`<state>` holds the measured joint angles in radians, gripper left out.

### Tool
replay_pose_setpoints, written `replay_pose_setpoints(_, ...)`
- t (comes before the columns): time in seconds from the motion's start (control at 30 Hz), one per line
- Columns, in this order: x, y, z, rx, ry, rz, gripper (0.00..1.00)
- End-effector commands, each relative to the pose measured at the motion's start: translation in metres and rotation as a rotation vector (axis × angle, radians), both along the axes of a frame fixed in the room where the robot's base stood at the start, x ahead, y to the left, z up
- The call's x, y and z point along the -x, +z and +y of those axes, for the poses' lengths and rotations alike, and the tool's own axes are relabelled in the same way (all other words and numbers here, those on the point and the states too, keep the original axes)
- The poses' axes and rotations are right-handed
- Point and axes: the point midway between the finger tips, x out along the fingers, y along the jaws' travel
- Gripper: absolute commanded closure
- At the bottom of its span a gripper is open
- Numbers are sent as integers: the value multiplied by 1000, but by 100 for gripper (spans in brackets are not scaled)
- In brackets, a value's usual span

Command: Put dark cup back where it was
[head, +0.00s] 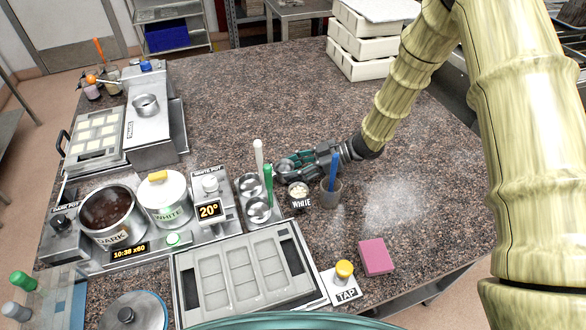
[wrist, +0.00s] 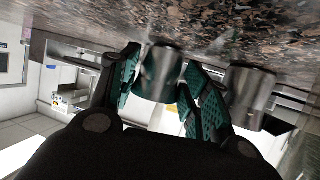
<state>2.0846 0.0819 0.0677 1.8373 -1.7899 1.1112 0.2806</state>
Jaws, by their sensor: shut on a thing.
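My gripper (head: 284,169) points left over the counter, just beyond the white cup. In the wrist view, its teal-padded fingers (wrist: 158,86) close on both sides of a plain metal cup (wrist: 160,72), which I take for the dark cup. In the head view the fingers mostly hide this cup and no label on it shows. Its base is close to the counter, but I cannot tell if it touches. The white cup (head: 299,196), with white contents and a WHITE label, stands nearer. A second metal cup (wrist: 249,92) is right of the held one in the wrist view.
A grey container (head: 331,195) with a blue-handled tool stands right of the white cup. Two round metal wells (head: 250,184) with upright handles are left. The mould tray (head: 180,290), TAP button (head: 344,270) and pink block (head: 376,257) are nearer. The far counter middle is clear.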

Motion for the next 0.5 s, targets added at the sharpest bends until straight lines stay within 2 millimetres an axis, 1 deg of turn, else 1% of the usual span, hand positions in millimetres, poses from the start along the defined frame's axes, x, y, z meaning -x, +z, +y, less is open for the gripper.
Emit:
replay_pose_setpoints(0.07, 0, -3, 0, 0, 0, 0, 82)
replay_pose_setpoints(0.1, 0, -3, 0, 0, 0, 0, 51)
replay_pose_setpoints(0.17, 0, -2, 0, 0, 0, 0, 40)
replay_pose_setpoints(0.2, 0, -2, 0, 0, 0, 0, 33)
replay_pose_setpoints(0.23, 0, -2, 0, 0, 0, 0, 32)
replay_pose_setpoints(0.5, 0, -2, 0, 0, 0, 0, 32)
